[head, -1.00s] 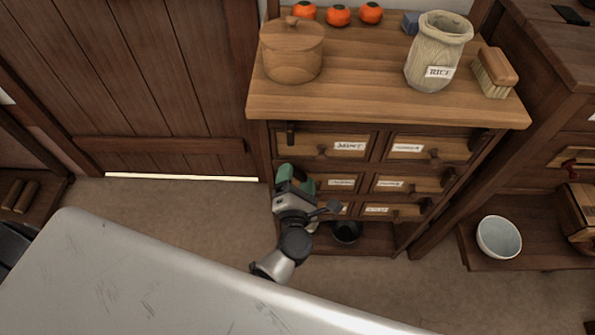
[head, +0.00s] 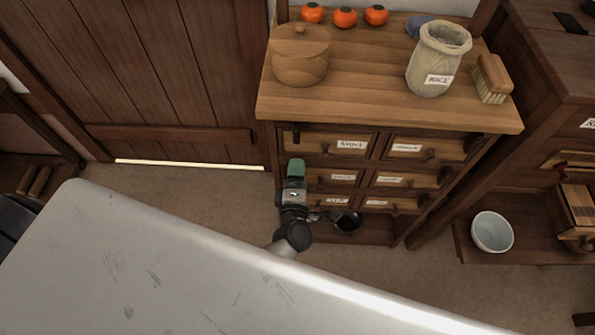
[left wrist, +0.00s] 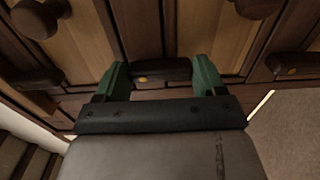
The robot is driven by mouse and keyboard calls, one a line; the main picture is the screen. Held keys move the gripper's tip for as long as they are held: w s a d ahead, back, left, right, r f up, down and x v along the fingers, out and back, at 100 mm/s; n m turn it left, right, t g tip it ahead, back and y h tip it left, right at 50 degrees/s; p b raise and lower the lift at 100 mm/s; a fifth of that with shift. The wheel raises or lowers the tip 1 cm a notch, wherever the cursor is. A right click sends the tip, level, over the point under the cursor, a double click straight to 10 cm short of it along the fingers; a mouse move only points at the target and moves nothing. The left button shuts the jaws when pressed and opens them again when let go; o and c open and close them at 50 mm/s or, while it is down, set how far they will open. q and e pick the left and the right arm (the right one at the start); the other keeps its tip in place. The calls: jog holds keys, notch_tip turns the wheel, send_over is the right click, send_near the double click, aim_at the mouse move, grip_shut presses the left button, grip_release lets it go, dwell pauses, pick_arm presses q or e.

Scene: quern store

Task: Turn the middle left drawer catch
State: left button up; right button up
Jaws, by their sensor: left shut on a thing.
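The middle left drawer (head: 341,178) is closed, in the left column of the wooden cabinet. Its catch (left wrist: 160,72) is a dark bar with a brass-coloured pivot, seen between my left gripper's green fingers in the left wrist view. My left gripper (left wrist: 161,76) is shut on this catch, one finger at each end of the bar. In the head view, my left gripper (head: 295,168) is at the cabinet's left edge and hides the catch. The bar lies in line with the neighbouring catches in the left wrist view. My right gripper is not in view.
The upper left catch (head: 296,133) hangs upright above. Round drawer knobs (left wrist: 40,18) stick out near my fingers. A pale surface (head: 150,265) fills the foreground.

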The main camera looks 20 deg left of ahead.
pick_arm(q)
jog(key=shift+f, duration=0.1)
dwell(0.4)
jog(key=o, duration=0.9)
jog(key=shift+o, duration=0.2)
jog(key=v, duration=1.1)
jog(key=shift+b, duration=0.3)
jog(key=shift+w, duration=0.1)
jog(key=s+f+m+g+h+p, duration=0.2)
jog(key=s+f+m+g+h, duration=0.15)
jog(key=f+m, duration=0.5)
jog(key=s+f+m+g+h+p, duration=0.25)
jog(key=s+f+m+h, duration=0.2)
jog(key=f+m, duration=0.35)
jog(key=s+a+f+m+g+y, duration=0.1)
jog(key=s+a+f+m+g, duration=0.2)
jog(key=s, duration=0.6)
jog(key=s+a+f+m+g+y+p, duration=0.1)
jog(key=s+a+f+m+g+y, duration=0.1)
jog(key=s+a+f+m+g, duration=0.2)
jog(key=s+a+f+g, duration=0.3)
jog(key=s+a+f, duration=0.1)
jog(key=s+f, duration=0.1)
jog(key=shift+s+a, duration=0.4)
jog(key=shift+s, duration=0.1)
